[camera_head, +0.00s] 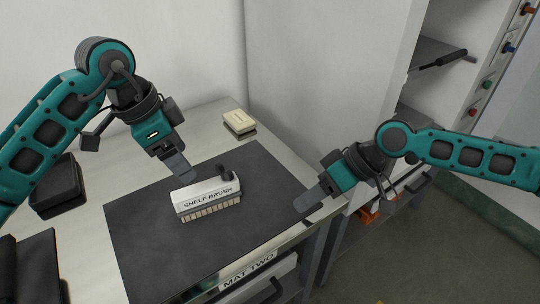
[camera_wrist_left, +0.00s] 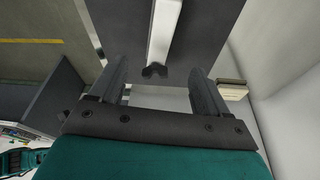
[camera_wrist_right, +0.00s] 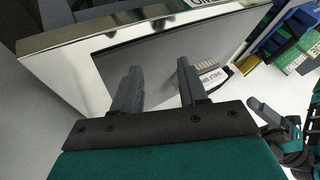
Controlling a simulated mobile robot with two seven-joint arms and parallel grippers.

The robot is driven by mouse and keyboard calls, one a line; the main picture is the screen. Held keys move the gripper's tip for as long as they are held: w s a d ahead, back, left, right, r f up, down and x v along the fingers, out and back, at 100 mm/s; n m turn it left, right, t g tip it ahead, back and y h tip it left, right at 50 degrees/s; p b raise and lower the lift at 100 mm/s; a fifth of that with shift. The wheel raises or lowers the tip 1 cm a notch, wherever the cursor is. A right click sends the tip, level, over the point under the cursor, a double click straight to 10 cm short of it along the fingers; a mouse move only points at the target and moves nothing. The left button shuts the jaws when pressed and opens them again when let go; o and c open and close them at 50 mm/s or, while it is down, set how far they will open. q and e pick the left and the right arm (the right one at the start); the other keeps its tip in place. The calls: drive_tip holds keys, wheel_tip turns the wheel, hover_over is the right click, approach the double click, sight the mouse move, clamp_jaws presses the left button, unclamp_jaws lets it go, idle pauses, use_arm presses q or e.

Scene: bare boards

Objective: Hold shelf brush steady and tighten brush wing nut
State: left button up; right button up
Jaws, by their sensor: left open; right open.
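The shelf brush (camera_head: 207,198) lies on the dark mat (camera_head: 150,235), its white body lettered "SHELF BRUSH" and its pale bristles facing the front. The black wing nut (camera_head: 225,171) is at its far right end. In the left wrist view the wing nut (camera_wrist_left: 154,71) shows below the end of the white body (camera_wrist_left: 165,30), between the fingers but beyond them. My left gripper (camera_head: 180,170) is open and empty, above and behind the brush. My right gripper (camera_head: 310,198) is open and empty near the mat's right edge, apart from the brush, which shows partly in the right wrist view (camera_wrist_right: 212,78).
A cream block (camera_head: 239,121) sits at the bench's back right corner. A white wall panel and a shelf unit (camera_head: 440,55) stand at the right. The mat around the brush is clear.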

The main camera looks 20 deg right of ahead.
sight(204, 186)
use_arm(q)
drive_tip(key=shift+f, duration=0.15)
drive_tip(key=x, duration=1.2)
drive_tip(key=shift+d+f, duration=0.1)
drive_tip(key=shift+f, duration=0.2)
use_arm(e)
drive_tip(key=w+a+r+n+t+y, duration=0.1)
drive_tip(key=w+a+r+n+t, duration=0.1)
drive_tip(key=w+a+r+n, duration=0.3)
wheel_tip(204, 186, up, 2)
drive_tip(key=shift+w+a+r+n+t+y, duration=0.2)
drive_tip(key=shift+a+r+n+t+y, duration=0.1)
drive_tip(key=shift+a+n, duration=0.7)
use_arm(q)
drive_tip(key=shift+c, duration=0.4)
drive_tip(key=c, duration=1.2)
drive_tip(key=shift+o, duration=0.2)
drive_tip(key=o, duration=1.1)
drive_tip(key=shift+c, duration=0.2)
